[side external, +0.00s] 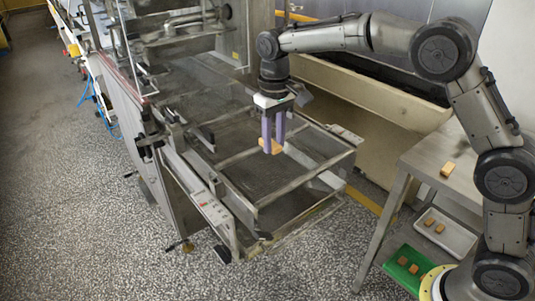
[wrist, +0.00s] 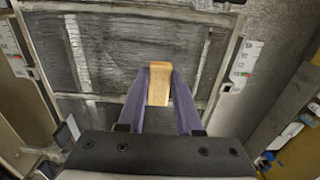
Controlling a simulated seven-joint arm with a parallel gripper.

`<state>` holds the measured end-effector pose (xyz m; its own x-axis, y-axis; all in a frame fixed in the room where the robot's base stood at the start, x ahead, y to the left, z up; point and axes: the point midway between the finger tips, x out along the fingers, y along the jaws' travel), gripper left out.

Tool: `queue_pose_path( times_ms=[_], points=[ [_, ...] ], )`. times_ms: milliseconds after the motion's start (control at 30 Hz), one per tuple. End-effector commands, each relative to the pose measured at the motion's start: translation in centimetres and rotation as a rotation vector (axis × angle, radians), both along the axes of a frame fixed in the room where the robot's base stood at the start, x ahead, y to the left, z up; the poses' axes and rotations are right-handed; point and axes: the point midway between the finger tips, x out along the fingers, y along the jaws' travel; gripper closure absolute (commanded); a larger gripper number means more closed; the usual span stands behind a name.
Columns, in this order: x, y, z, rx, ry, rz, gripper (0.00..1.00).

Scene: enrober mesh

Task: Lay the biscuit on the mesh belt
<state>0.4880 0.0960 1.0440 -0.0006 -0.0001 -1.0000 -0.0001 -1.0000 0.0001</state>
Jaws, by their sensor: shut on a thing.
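The biscuit (side external: 275,147) is a tan rectangular block held between the purple fingers of my gripper (side external: 272,140). In the wrist view the biscuit (wrist: 159,84) stands out between both fingertips of my gripper (wrist: 159,86), with one finger on each side. My gripper is shut on it and points down over the mesh belt (side external: 268,178). The dark mesh belt (wrist: 120,62) also fills the middle of the wrist view, crossed by pale bars. I cannot tell whether the biscuit touches the belt or hangs just above it.
A steel table (side external: 425,165) at the right holds another biscuit (side external: 448,169). Below it are a white tray (side external: 457,236) and a green tray (side external: 394,265) with biscuits. Metal frame rails (side external: 205,198) edge the belt. The enrober housing (side external: 180,30) stands behind. Belt around my gripper is clear.

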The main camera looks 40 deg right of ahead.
Motion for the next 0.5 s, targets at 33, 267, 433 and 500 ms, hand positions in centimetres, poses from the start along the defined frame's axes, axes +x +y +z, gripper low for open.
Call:
queue_pose_path(
  times_ms=[33,267,433,500],
  points=[
    [0.5,0.1,-0.6,0.000,0.001,0.000,0.97],
    [1.4,0.3,-1.7,0.000,0.000,0.000,0.97],
    [1.9,0.4,-3.7,-0.001,0.003,0.000,0.97],
    [1.9,0.4,-4.7,0.000,0.002,0.000,0.97]
  ],
)
